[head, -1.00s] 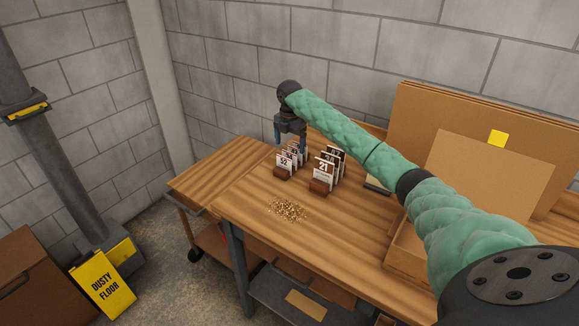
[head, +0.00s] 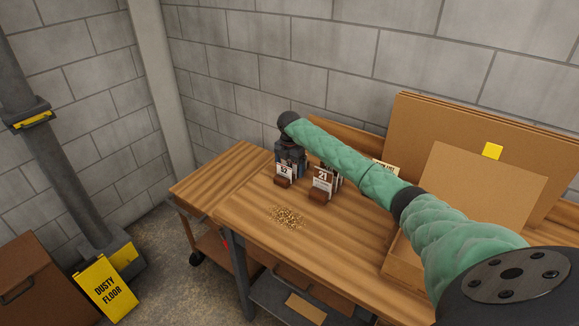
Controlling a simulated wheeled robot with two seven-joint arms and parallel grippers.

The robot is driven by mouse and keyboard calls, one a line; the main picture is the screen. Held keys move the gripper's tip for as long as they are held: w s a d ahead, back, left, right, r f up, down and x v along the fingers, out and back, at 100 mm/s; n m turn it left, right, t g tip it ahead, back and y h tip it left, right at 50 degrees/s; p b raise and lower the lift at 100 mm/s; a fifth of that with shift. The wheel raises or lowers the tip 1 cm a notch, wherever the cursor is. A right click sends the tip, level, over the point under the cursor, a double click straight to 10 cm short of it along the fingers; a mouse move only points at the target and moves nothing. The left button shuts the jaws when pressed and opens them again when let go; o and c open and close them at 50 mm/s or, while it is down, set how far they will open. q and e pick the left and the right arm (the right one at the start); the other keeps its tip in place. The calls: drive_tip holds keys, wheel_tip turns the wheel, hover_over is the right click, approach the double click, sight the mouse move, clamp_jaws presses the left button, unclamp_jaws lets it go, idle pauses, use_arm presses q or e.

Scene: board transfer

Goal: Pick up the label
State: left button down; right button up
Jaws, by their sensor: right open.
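White label cards with dark numbers stand in two wooden holders on the workbench. The front label of the left row (head: 284,172) reads like 52, and its wooden holder (head: 282,183) shows below it. The front label of the right row (head: 322,177) reads 21, above its own wooden holder (head: 317,197). My right gripper (head: 291,165) is open and low over the left row, its fingers down behind the front label. The cards behind and the fingertips are mostly hidden, so I cannot tell whether it touches one. My left gripper is not in view.
A pile of small golden bits (head: 287,217) lies in front of the holders on the workbench (head: 340,240). An open cardboard box (head: 398,258) and leaning boards (head: 425,125) stand at the right. A lower wooden cart (head: 215,172) adjoins at the left.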

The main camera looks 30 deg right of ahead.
drive_tip(key=shift+f, duration=0.35)
drive_tip(key=c, duration=1)
drive_tip(key=shift+c, duration=0.2)
drive_tip(key=shift+r, duration=0.15)
